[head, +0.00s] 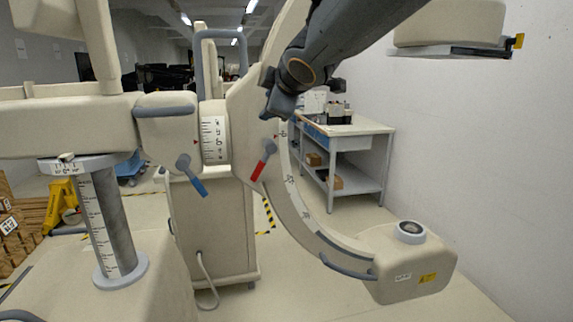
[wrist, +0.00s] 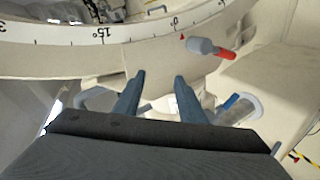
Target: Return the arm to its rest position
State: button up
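My dark arm enters at the top of the head view and slopes down to the left. Its wrist end hangs in front of the beige C-shaped machine (head: 310,225), near the machine's upper curve. My gripper (wrist: 159,78) shows in the wrist view with its two blue-grey fingers apart and nothing between them. Past the fingertips lies the machine's curved scale (wrist: 60,45) with degree marks. A red-tipped lever (wrist: 212,48) is to the right of the fingers. In the head view the red lever (head: 263,160) hangs tilted below my wrist. The fingers are hard to make out there.
A blue lever (head: 191,175) is on the machine to the left. A beige overhead block (head: 450,25) is at upper right. A yellow stand (head: 61,205) is at far left. Floor is clear between the bench and the machine.

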jog(key=s+d+f+m+g+h+b, duration=0.1)
jog(key=d+f+m+h, duration=0.15)
jog(key=d+f, duration=0.4)
jog(key=s+d+f+m+g+h+b, duration=0.1)
jog(key=d+f+m+g, duration=0.2)
jog(key=f, duration=0.6)
jog(key=s+d+f+m+g+b, duration=0.1)
jog(key=s+d+f+m+g, duration=0.1)
jog(key=s+d+f+m, duration=0.2)
jog(key=s+d+f+m+g+h+b, duration=0.1)
jog(key=s+d+f+m, duration=0.3)
jog(key=s+f, duration=0.7)
jog(key=s+d+f+m+g+b, duration=0.1)
jog(key=s+d+f+m+g, duration=0.3)
jog(key=s+f, duration=0.3)
notch_tip(320, 180, down, 4)
jog(key=shift+s+d+f, duration=0.1)
jog(key=shift+s+d, duration=0.2)
jog(key=shift+d, duration=0.6)
